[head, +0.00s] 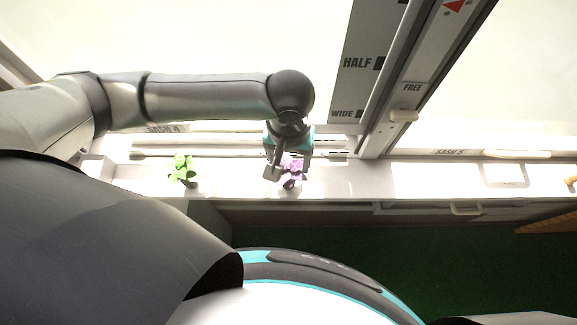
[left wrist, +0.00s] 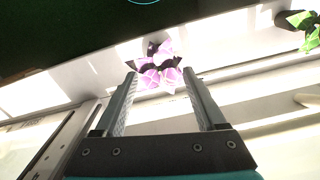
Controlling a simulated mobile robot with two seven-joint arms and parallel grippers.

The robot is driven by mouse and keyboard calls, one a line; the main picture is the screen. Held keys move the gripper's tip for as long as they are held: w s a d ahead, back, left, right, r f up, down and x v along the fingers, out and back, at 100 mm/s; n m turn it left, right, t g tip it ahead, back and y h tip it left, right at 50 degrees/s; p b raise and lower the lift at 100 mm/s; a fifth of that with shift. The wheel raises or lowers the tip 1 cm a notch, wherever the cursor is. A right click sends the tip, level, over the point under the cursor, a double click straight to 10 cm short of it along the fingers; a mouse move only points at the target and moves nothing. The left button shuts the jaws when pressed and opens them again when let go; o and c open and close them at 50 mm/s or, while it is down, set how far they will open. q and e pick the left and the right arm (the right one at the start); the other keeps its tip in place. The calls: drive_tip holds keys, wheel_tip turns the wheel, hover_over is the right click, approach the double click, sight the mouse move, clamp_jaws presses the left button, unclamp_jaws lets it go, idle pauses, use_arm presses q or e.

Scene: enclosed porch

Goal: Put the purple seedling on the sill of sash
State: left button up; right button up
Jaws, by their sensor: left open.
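The purple seedling (head: 293,166), with pink-purple and dark leaves, stands on the white sill (head: 340,183) under the windows. My left gripper (head: 288,170) is over it, pointing down, and partly hides it. In the left wrist view the gripper (left wrist: 160,77) is open, and the purple seedling (left wrist: 162,66) shows between and just beyond the fingertips. I cannot tell whether a finger touches it. A label reading SASH 4 (head: 167,129) is partly covered by my arm; SASH 5 (head: 450,152) is on the right. My right gripper is not in view.
A green seedling (head: 182,169) stands on the sill to the left; it also shows in the left wrist view (left wrist: 308,30). A post with HALF and WIDE markings (head: 360,85) rises right of my gripper, with a handle (head: 404,116). The sill between the seedlings is clear.

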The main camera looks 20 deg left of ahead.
use_arm(q)
drive_tip(key=shift+r, duration=1.75)
